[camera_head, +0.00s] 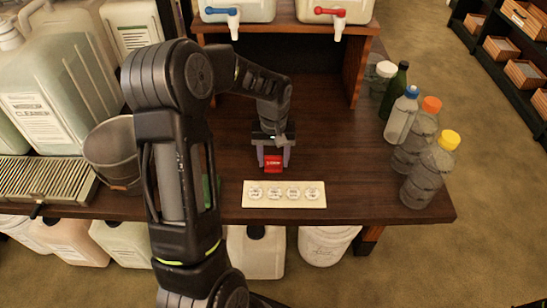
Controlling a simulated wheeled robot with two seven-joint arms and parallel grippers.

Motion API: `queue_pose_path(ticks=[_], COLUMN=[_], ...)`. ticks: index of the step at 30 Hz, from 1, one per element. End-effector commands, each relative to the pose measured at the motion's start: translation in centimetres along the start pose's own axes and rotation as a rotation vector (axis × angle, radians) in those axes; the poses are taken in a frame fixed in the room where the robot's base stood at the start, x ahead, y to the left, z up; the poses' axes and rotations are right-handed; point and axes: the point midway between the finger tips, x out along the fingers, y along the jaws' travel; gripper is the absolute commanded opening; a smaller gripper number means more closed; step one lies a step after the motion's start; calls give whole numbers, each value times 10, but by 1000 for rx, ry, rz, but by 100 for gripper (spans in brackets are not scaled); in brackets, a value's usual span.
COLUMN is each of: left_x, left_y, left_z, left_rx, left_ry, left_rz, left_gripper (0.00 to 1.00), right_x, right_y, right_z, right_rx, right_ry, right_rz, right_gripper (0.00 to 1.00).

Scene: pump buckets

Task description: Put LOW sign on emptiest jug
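A small red sign (274,168) with pale lettering too small to read surely is at the middle of the wooden table. My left gripper (273,158) points down over it, one finger at each side of the sign; I cannot tell if the fingers press on it. Large translucent jugs stand at the left: one labelled as a cleaner (50,105) with pale greenish liquid, and another (132,25) behind it. Two white jugs with a blue tap (222,11) and a red tap (325,11) stand on the shelf, cut off by the top edge. My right gripper is out of view.
A white strip with several round labels (284,195) lies in front of the sign. A grey bucket (112,155) and a slatted tray (45,180) are at the left. Several bottles, one yellow-capped (428,175), line the right edge. More containers (256,250) stand beneath the table.

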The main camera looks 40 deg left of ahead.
Motion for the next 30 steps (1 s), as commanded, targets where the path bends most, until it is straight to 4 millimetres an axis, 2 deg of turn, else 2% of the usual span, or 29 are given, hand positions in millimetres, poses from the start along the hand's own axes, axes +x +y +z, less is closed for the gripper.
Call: queue_pose_path(ticks=[6,17,23,30], left_x=[0,-7,-33,-84], left_y=[0,0,0,0], left_z=[0,0,-1,-1], left_rx=[0,0,-1,0], left_ry=[0,1,3,5], left_rz=[0,0,1,1], left_gripper=[68,68,68,68], right_x=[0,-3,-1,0], right_y=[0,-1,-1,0], right_z=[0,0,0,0], right_rx=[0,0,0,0], right_ry=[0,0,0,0], right_rz=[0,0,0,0], right_gripper=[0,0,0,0])
